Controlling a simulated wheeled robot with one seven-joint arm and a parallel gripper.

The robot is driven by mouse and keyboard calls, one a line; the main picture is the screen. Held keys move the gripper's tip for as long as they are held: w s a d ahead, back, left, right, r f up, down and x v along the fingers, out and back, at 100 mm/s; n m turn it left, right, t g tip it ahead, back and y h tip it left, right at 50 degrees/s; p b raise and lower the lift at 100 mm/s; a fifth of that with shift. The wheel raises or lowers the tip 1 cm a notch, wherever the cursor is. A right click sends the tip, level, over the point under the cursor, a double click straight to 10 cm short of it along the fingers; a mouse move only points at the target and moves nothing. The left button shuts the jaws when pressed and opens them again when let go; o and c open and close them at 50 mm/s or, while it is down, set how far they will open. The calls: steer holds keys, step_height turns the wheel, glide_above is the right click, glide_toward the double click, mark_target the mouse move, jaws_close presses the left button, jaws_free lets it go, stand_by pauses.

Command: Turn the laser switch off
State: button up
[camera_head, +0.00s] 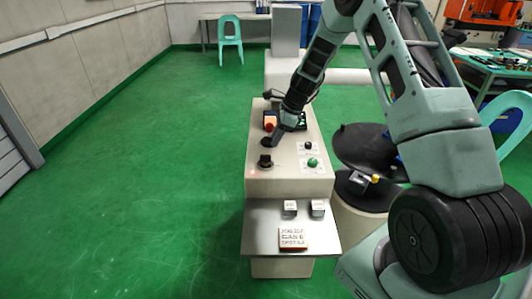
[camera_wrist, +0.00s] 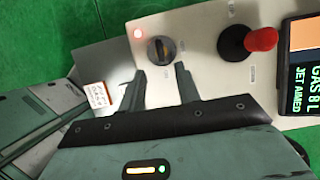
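A dark rotary knob (camera_wrist: 161,50) sits on the pale console panel, with a lit red lamp (camera_wrist: 138,32) beside it; I take it for the laser switch, though its label is too small to read. In the head view the knob (camera_head: 265,161) is near the panel's left front. My gripper (camera_wrist: 158,78) is open, its two fingers apart and empty, just short of the knob in the wrist view. In the head view my gripper (camera_head: 277,141) is over the panel, behind the knob and not visibly touching it.
A black joystick with a red top (camera_wrist: 262,38) stands close to the knob, by a screen (camera_wrist: 303,75). A green button (camera_head: 312,162) and a black button (camera_head: 308,146) are to the right. A front shelf (camera_head: 262,232) holds two small blocks and a lettered card (camera_head: 293,239).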

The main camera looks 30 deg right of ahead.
mark_target(266, 159)
steer(key=p+x, duration=0.1)
steer(key=x, duration=0.7)
steer(key=shift+w+f, duration=0.1)
steer(key=shift+f, duration=0.05)
jaws_close()
